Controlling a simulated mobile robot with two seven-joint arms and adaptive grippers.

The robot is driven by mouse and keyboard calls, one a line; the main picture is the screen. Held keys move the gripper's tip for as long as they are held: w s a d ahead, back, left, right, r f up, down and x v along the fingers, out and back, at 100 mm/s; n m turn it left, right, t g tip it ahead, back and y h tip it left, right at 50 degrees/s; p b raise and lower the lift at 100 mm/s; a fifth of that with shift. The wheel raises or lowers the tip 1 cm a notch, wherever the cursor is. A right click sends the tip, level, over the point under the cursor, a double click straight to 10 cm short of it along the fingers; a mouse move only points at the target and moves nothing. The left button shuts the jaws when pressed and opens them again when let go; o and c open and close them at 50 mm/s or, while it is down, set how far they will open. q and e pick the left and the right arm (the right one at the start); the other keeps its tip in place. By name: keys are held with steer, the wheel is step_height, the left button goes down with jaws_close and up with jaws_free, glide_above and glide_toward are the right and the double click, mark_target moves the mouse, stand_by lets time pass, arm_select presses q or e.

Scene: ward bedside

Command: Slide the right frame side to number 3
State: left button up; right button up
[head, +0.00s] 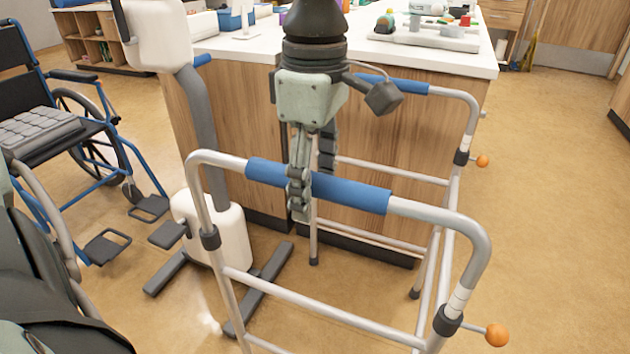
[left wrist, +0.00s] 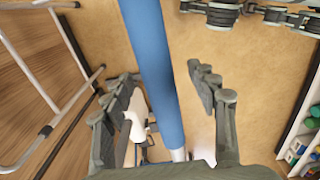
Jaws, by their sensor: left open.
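A grey tubular walking frame stands in the head view. Its near side has a blue grip (head: 350,193), and its far side has another blue grip (head: 392,83). My left gripper (head: 312,178) points down over the near grip, open, with one finger in front of the bar and one behind. In the left wrist view the blue grip (left wrist: 152,65) runs between the two spread fingers, with gaps beside it. No numbers are readable on the frame. Dark gripper-like links (left wrist: 255,14) at the top right of the wrist view may be my right gripper; its opening is unclear.
A wooden cabinet with a white top (head: 460,62) stands close behind the frame. A white stand-like device (head: 222,230) is left of it, and a blue wheelchair (head: 75,150) further left. Orange knobs (head: 497,335) stick out from the frame's right end. Floor at right is clear.

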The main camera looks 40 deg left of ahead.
arm_select(q)
steer(key=shift+r+p, duration=2.05)
steer(key=shift+r, duration=1.45)
